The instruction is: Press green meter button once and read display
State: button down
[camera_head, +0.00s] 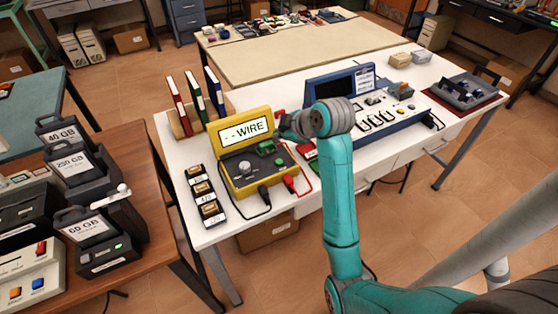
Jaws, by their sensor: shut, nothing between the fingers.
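The yellow meter (234,182) stands open on the white table, its lid raised. The display (243,131) in the lid is lit and reads "- - WIRE". My gripper (286,129) is shut and empty at the right edge of the lid, up and right of the green part. My wrist partly hides its fingers; I cannot tell whether they touch anything.
Black and red leads (290,184) run from the meter's front. A blue instrument case (375,120) stands right of my arm. Books in a wooden rack (186,128) stand behind left, and small labelled boxes (203,188) lie left of the meter.

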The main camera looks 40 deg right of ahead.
aim_at(280, 162)
jog(key=shift+f, duration=4.15)
jog(key=shift+f, duration=0.2)
jog(key=shift+f, duration=0.2)
jog(key=shift+f, duration=0.5)
jog(key=shift+r, duration=0.9)
jog(key=shift+r, duration=0.1)
jog(key=shift+r, duration=2.4)
